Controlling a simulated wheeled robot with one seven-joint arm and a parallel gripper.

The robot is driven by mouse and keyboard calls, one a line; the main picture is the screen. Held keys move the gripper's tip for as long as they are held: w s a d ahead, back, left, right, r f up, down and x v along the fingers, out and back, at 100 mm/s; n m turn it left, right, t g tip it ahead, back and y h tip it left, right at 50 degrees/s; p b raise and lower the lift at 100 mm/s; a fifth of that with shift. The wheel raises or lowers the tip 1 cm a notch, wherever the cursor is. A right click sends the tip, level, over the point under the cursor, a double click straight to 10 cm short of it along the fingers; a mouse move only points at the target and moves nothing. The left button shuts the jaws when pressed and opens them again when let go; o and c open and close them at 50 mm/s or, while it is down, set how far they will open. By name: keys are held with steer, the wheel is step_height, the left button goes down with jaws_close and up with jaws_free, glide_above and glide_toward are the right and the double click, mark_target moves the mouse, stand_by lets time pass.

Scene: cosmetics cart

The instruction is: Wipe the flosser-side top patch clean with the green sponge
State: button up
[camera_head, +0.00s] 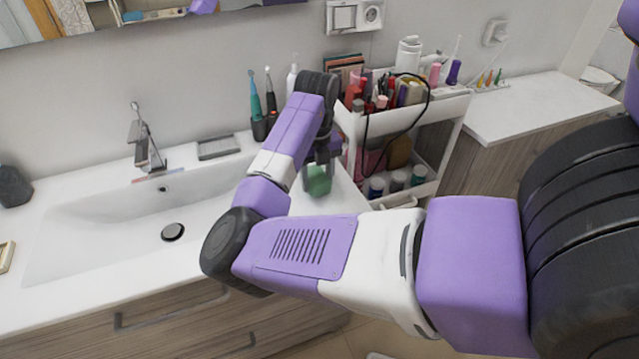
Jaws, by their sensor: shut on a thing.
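The green sponge (319,181) is below my gripper (318,168), low over the right end of the white sink counter (335,201). My gripper points down and is shut on the sponge. I cannot tell whether the sponge touches the counter top. No patch shows clearly; the sponge and my arm cover part of the counter there. A slim white upright thing (292,75), perhaps the flosser, stands behind my arm, and its lower part is hidden.
Electric toothbrushes (271,92) stand in a dark holder left of my arm. The white cart (440,110), crowded with cosmetics, stands close on the right, with a black cable (428,103) looping over its side. The sink basin (110,225) lies left, with a faucet (144,140).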

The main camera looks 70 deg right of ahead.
mark_target(330, 212)
steer(key=shift+s+a+r+p, duration=0.1)
steer(key=shift+s+a+p, duration=0.2)
steer(key=shift+s+a, duration=1.25)
steer(key=shift+s+a+r+p, duration=0.1)
steer(key=shift+s+a+p, duration=0.2)
steer(key=shift+s+a, duration=1.2)
steer(key=shift+w+d+f+b, duration=0.2)
steer(key=shift+w+d+b, duration=0.15)
steer(key=shift+w+d, duration=1.2)
steer(key=shift+w+d+f+b, duration=0.15)
steer(key=shift+w+d+b, duration=0.15)
steer(key=shift+w+d, duration=1.2)
steer(key=shift+r+p, duration=2.7)
steer(key=shift+r, duration=0.85)
